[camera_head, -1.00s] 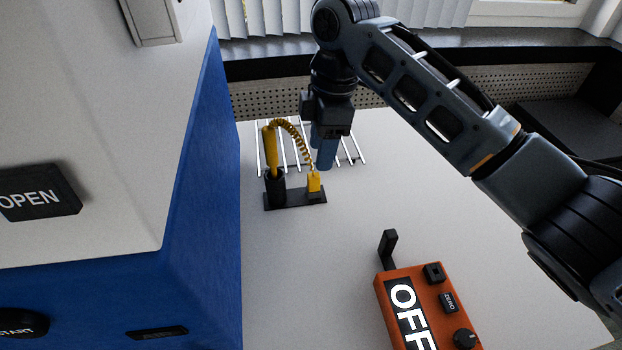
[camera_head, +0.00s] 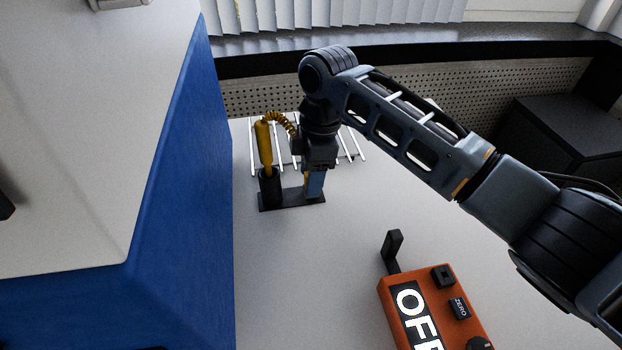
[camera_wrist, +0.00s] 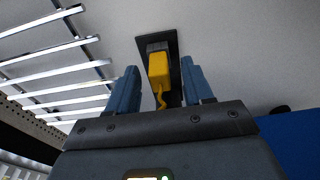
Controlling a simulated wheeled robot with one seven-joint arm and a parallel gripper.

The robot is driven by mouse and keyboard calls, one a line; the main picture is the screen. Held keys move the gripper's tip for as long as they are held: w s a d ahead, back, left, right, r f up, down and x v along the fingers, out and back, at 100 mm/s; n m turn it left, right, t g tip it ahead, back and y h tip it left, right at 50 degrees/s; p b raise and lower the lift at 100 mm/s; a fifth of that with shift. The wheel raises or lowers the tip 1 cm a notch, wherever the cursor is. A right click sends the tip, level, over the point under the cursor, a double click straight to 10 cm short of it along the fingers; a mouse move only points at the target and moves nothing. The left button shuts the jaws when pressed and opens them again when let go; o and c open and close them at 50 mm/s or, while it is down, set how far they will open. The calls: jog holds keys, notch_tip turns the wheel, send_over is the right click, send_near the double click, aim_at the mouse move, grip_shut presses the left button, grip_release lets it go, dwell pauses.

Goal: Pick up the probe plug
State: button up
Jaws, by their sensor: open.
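The yellow probe plug (camera_wrist: 158,68) sits upright in the black stand (camera_wrist: 172,42) in the wrist view, with its coiled yellow cord running down from it. My gripper (camera_wrist: 160,85) is open, with one blue finger on each side of the plug and gaps still visible. In the head view my gripper (camera_head: 314,185) is down at the right end of the stand (camera_head: 292,199) and hides most of the plug. The yellow probe (camera_head: 264,148) stands in the black holder at the stand's left end, joined by the coiled cord.
A white wire rack (camera_head: 345,140) lies just behind the stand. A blue and white press (camera_head: 185,160) rises close on the left. An orange box (camera_head: 432,305) marked OFF, with a black lever, stands front right. The table between is clear.

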jog(key=shift+f, duration=0.4)
jog(key=shift+c, duration=0.2)
grip_shut()
jog(key=shift+r, duration=0.1)
